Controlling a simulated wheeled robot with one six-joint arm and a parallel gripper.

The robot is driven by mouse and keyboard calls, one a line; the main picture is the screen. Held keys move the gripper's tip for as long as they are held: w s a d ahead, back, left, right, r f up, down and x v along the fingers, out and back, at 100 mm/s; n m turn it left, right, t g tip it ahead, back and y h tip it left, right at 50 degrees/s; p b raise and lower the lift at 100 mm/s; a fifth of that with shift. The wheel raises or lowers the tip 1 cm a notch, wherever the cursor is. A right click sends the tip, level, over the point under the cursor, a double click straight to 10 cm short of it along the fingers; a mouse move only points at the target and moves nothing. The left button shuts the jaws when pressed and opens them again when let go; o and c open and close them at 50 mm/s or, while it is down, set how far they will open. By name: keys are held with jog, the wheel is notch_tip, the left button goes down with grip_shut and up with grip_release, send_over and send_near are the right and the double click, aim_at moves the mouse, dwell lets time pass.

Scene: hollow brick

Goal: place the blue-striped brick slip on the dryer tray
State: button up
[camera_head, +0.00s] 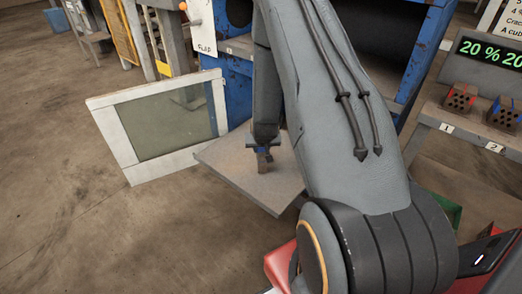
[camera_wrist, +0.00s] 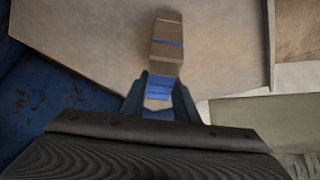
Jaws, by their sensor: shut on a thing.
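The blue-striped brick slip (camera_wrist: 167,48) is a narrow brownish block with blue bands in the wrist view. My gripper (camera_wrist: 158,100) is shut on its near end, and the far end sticks out beyond the fingers. In the head view my gripper (camera_head: 263,150) points down over a flat grey board (camera_head: 235,173), which looks like the dryer tray, with the slip (camera_head: 262,164) small below the fingers. The board also fills the upper part of the wrist view (camera_wrist: 85,40). I cannot tell whether the slip touches it.
A white-framed glass door (camera_head: 118,140) stands open left of the board, beside a blue machine (camera_head: 238,95). At right, a shelf (camera_head: 470,128) holds perforated bricks by labels 1 and 2, under a green-lettered display (camera_head: 490,50). The floor at left is clear.

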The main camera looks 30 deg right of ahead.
jog(key=shift+f, duration=0.35)
jog(key=shift+f, duration=0.15)
jog(key=o, duration=1.1)
jog(key=shift+c, duration=0.2)
jog(key=s+a+r+n+g+y, duration=0.1)
jog(key=s+a+r, duration=0.5)
jog(key=r, duration=0.5)
jog(key=s+a+r+g+y, duration=0.1)
jog(key=s+a+r, duration=0.2)
jog(key=s+r, duration=0.7)
jog(key=s+a+r+g, duration=0.2)
jog(key=s+r, duration=0.2)
jog(key=s, duration=0.3)
jog(key=s+a+r+n+g, duration=0.1)
jog(key=s+a+r+g, duration=0.1)
jog(key=s+r, duration=0.3)
jog(key=shift+s+a+r+y+p, duration=0.35)
jog(key=shift+s+a, duration=0.2)
jog(key=shift+s, duration=0.65)
